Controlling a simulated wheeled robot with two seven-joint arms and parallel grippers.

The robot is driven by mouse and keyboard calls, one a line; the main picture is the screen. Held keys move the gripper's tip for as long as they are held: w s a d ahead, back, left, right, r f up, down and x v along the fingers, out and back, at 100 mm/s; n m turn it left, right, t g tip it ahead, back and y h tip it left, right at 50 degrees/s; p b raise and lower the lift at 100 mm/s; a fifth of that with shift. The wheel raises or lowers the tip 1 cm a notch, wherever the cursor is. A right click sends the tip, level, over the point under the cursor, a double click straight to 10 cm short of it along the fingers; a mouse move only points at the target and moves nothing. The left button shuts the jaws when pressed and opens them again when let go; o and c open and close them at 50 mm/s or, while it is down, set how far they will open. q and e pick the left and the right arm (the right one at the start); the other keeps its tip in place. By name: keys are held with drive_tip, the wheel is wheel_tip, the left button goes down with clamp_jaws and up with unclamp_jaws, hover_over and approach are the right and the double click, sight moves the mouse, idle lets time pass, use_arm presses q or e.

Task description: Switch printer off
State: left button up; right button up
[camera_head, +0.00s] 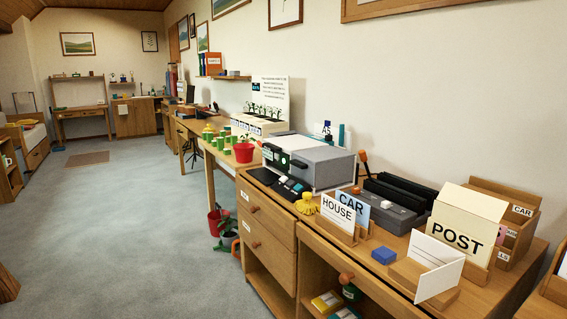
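A grey and white boxy machine (322,163), which looks like the printer, stands on the wooden desk against the wall. Its left part is white with a dark front panel (276,157) carrying a small green patch. A low black unit with small light and blue parts (291,187) lies in front of it. A power switch and whether the machine is on are too small to tell. Neither of my grippers shows in this view.
The desk (393,275) also holds a HOUSE card (338,212), a CAR card, a black device (392,204), a POST box (462,230), a blue block (384,255) and a yellow object (307,204). Potted plants stand left of the machine.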

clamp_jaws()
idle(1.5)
